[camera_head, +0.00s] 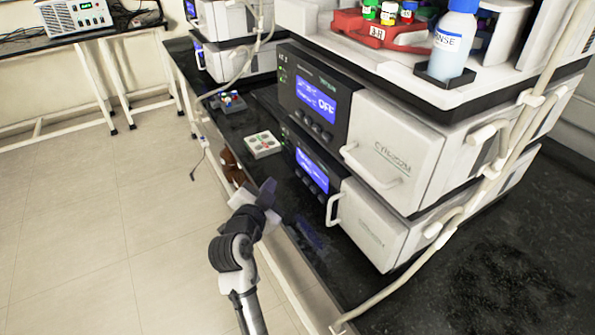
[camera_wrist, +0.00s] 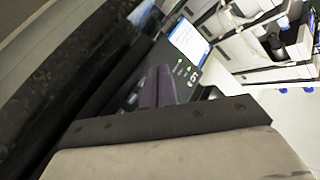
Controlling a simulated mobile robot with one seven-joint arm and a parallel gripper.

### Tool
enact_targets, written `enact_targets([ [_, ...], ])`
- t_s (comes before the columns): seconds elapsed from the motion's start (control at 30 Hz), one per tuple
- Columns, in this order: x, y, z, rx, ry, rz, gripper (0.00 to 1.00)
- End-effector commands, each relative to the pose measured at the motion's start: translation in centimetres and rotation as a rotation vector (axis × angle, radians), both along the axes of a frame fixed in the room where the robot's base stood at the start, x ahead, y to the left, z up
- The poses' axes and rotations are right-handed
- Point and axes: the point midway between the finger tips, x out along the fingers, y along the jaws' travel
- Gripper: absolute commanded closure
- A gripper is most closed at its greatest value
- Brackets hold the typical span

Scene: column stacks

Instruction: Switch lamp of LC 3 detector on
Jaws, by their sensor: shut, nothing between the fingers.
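A stack of two white modules with dark front panels stands on the black bench in the head view. The upper module (camera_head: 400,145) has a blue screen (camera_head: 316,97) reading OFF, with dark buttons below it; small lettering at its panel's upper left is too small to read surely. The lower module (camera_head: 368,225) has a lit blue screen (camera_head: 312,170) and a row of buttons. My gripper (camera_head: 268,192) is shut and empty, in front of and left of the lower panel, apart from it. In the wrist view my shut fingers (camera_wrist: 160,85) point at a dark panel (camera_wrist: 150,62) with green lights and a bright screen (camera_wrist: 188,40).
A red rack (camera_head: 380,32) with vials and a rinse bottle (camera_head: 452,45) stand atop the stack. A pale tube (camera_head: 420,255) runs along the stack's right side. Tiled floor is free at left.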

Motion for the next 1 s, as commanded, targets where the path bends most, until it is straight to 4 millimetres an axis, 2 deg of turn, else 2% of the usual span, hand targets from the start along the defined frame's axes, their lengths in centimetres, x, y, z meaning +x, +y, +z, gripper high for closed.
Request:
enact_targets([
  [0.1, 0.8, -1.6, 0.2, 0.001, 0.0, -0.004, 1.0],
  [0.4, 2.0, -3.6, 0.0, 0.001, -0.001, -0.001, 1.0],
  [1.0, 2.1, -3.7, 0.0, 0.001, -0.001, 0.001, 1.0],
])
